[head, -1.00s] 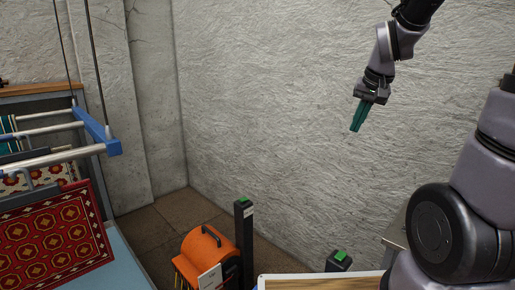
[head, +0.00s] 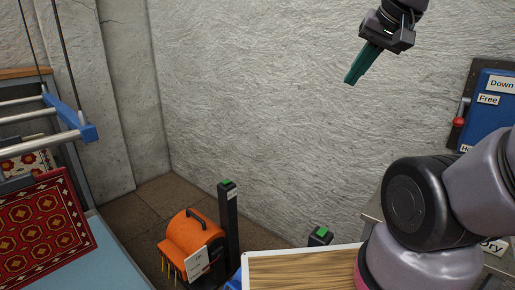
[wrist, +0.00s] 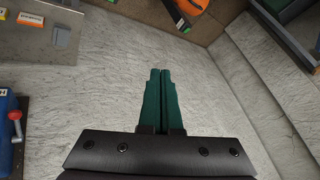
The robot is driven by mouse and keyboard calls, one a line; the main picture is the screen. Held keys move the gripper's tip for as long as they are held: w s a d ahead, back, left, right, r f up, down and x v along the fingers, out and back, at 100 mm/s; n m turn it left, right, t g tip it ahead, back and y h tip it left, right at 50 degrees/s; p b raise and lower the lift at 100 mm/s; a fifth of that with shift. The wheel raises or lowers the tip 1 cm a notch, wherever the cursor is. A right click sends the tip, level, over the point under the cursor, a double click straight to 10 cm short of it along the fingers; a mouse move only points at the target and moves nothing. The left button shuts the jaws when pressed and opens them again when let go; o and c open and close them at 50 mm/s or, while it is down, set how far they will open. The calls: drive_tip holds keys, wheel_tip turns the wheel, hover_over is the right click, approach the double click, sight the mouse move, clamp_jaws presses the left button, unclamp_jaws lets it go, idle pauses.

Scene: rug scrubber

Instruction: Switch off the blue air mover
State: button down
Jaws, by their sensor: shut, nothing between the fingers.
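The blue air mover is not clearly in view. Only a sliver of something blue (head: 234,284) shows at the bottom edge of the head view, left of the wooden board, and I cannot tell what it is. An orange air mover (head: 188,236) with a white tag stands on the floor. Beside it is a dark post (head: 229,222) with a green top. A second green-topped dark post (head: 320,237) stands behind the board. My gripper (head: 350,80) is high in front of the wall, its teal fingers together and empty, well away from both posts. The fingers (wrist: 160,75) are also together in the wrist view.
A wooden board (head: 300,272) with a white rim lies at the bottom. A blue panel (head: 490,115) labelled "Down" and "Free", with a red-knobbed lever (head: 459,121), is at right. A red patterned rug (head: 42,232) is at left. Open space lies before the wall.

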drive_tip(key=w+d+f+n+g+h, duration=0.1)
drive_tip(key=w+d+f+n+g, duration=0.15)
drive_tip(key=w+f, duration=0.65)
drive_tip(key=w+d+f+n+g+h, duration=0.15)
drive_tip(key=w+f+n, duration=0.25)
drive_tip(key=w+f, duration=0.55)
wheel_tip(320, 180, down, 27)
drive_tip(key=d+n+g, duration=0.2)
drive_tip(key=n+g, duration=0.1)
drive_tip(key=n, duration=0.3)
drive_tip(key=shift+w+f+n+y, duration=0.2)
drive_tip(key=shift+w+n+y, duration=0.05)
drive_tip(key=shift+n+y, duration=0.1)
drive_tip(key=shift+w+r, duration=0.1)
drive_tip(key=shift+w+d+r, duration=0.3)
drive_tip(key=shift+w+d, duration=0.1)
drive_tip(key=shift+d, duration=0.05)
